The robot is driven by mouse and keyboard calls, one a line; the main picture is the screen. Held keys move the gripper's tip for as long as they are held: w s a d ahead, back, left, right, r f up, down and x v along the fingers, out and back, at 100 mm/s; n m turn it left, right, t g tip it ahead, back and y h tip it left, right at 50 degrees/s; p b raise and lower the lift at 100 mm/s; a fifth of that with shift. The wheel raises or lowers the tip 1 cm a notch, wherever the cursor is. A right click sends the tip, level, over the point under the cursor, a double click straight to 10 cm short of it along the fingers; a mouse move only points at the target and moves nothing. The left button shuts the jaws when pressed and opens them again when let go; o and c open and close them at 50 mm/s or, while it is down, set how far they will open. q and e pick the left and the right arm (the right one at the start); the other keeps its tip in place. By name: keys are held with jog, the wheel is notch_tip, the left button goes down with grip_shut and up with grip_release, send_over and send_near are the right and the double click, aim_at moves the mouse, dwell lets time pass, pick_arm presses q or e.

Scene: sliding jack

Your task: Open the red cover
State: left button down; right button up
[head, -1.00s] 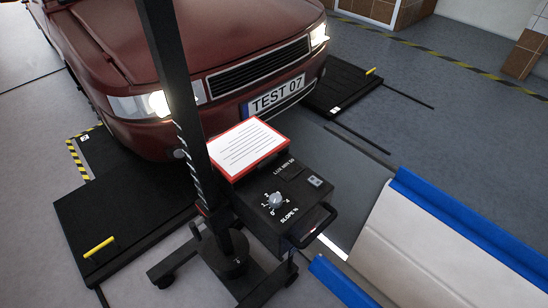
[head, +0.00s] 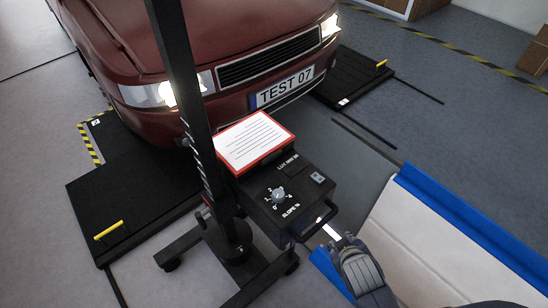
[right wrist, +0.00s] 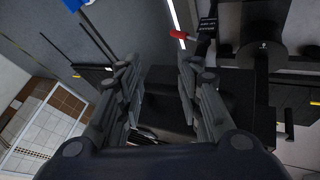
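The red cover (head: 254,142) is a flat red-edged panel with a white printed sheet on its face. It lies on top of the black tester box (head: 288,196), beside the dark upright column, and looks closed. My right gripper (head: 346,243) is at the lower right of the head view, near the box's front handle (head: 318,222) and apart from the cover. In the right wrist view its two fingers (right wrist: 157,68) are spread with nothing visible between them. A small red part (right wrist: 178,35) shows beyond them; I cannot tell what it is. My left gripper is not in view.
The column (head: 182,90) stands left of the cover on a wheeled base (head: 215,255). A dark red car (head: 225,50) is close behind the box. A beige panel with blue edges (head: 440,235) lies at the right. Black floor plates (head: 125,195) flank the car.

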aim_at(273, 159)
jog(key=w+a+r+n+t, duration=0.2)
jog(key=w+r+n, duration=0.1)
jog(key=w, duration=0.1)
jog(key=w+a+r+n+t+y, duration=0.1)
jog(key=w+a+r+n+t, duration=0.1)
jog(key=w+a+n+t, duration=0.1)
jog(key=w+a+r+n+t, duration=0.2)
jog(key=w+r+n, duration=0.1)
jog(key=w, duration=0.4)
jog(key=shift+a+r+n+t+y, duration=0.3)
jog(key=shift+a+r+n, duration=0.05)
jog(key=shift+n, duration=0.45)
jog(key=a+n+y, duration=0.1)
jog(key=a+n, duration=0.1)
jog(key=w+a+n+y, duration=0.1)
jog(key=a+n, duration=0.1)
jog(key=a+n+t+y, duration=0.1)
jog(key=a+n, duration=0.1)
jog(key=a, duration=0.1)
jog(key=shift+w+r+y, duration=0.1)
jog(key=shift+w+y, duration=0.25)
jog(key=shift+y, duration=0.05)
jog(key=x, duration=1)
jog(key=shift+w+b, duration=0.25)
jog(key=shift+b, duration=0.05)
grip_shut()
